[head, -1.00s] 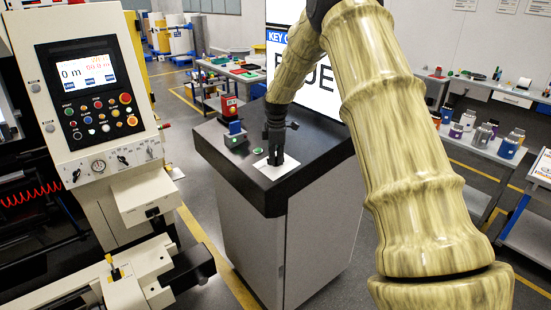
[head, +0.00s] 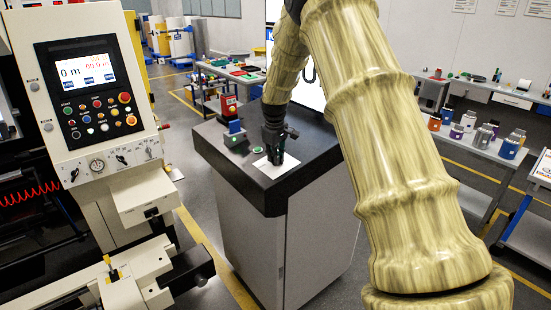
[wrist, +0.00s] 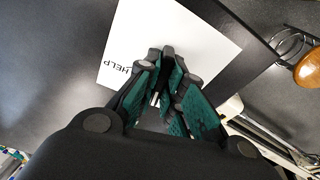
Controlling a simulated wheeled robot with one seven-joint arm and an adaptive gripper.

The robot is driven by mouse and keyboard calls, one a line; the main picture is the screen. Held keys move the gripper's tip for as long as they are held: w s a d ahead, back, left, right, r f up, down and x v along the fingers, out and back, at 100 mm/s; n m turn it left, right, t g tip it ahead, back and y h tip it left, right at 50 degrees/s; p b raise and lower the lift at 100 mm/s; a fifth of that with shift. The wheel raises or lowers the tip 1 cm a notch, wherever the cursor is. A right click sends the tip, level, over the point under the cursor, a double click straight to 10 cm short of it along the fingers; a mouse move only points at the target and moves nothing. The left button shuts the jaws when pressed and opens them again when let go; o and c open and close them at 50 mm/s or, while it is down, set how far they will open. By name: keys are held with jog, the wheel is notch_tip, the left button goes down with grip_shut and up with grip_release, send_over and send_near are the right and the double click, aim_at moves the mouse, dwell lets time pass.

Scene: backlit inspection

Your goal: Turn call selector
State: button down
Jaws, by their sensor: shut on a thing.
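The call selector's white plate (head: 289,168) lies on the dark top of a grey cabinet (head: 307,225). In the wrist view the plate (wrist: 205,45) bears the word HELP, which reads upside down. My gripper (head: 275,160) points down onto the plate. In the wrist view its green-padded fingers (wrist: 166,78) converge over the plate and are shut on the selector. The selector's knob is almost wholly hidden by the fingers; only a small pale sliver (wrist: 154,99) shows between them. I cannot read which way the knob points.
On the cabinet top left of my gripper are a blue block-like device (head: 235,128), a red device (head: 229,106) and a green button (head: 257,150). A machine control panel (head: 93,100) stands at left. A bench with several containers (head: 468,120) is at right.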

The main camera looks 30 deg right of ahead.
jog(key=shift+w+r+m, duration=0.1)
jog(key=shift+m, duration=1)
jog(key=c, duration=1.5)
grip_release()
jog(key=shift+c, duration=0.2)
notch_tip(320, 180, up, 12)
jog(key=s+a, duration=0.1)
jog(key=s, duration=0.1)
jog(key=shift+a+f, duration=0.2)
jog(key=shift+a, duration=0.2)
